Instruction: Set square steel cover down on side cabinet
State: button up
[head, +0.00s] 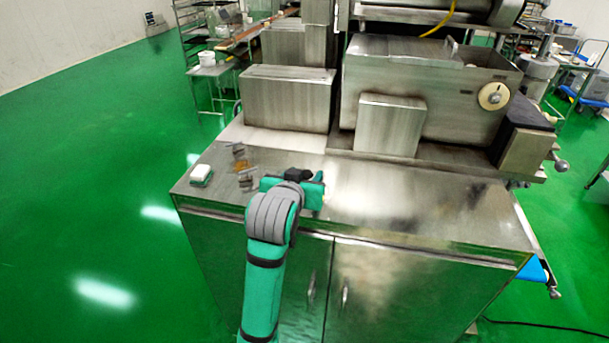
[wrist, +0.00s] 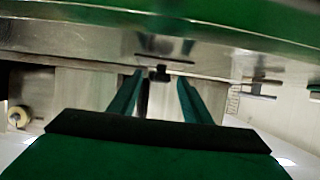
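My gripper (head: 312,187) is low over the front part of the side cabinet's steel top (head: 400,205), left of its middle. In the wrist view its two green fingers (wrist: 160,76) stand apart with a gap between them. A small dark piece (wrist: 160,74) shows between the tips, with no clear contact; I cannot tell what it is. I cannot pick out the square steel cover for certain. A squarish steel panel (head: 390,126) stands upright against the machine, behind and right of my gripper. No plate shows hanging from my gripper in the head view.
A white block on a green base (head: 201,174) and several small metal tools (head: 243,170) lie on the cabinet's left part. A steel box (head: 287,100) stands behind. The machine has a round dial (head: 493,96) at right. The cabinet top right of my gripper is clear.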

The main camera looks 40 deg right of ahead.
jog(key=shift+r, duration=0.2)
jog(key=shift+s+a+r, duration=0.2)
jog(key=shift+a, duration=0.05)
jog(key=v, duration=1.1)
jog(key=shift+a, duration=0.15)
jog(key=shift+s, duration=0.1)
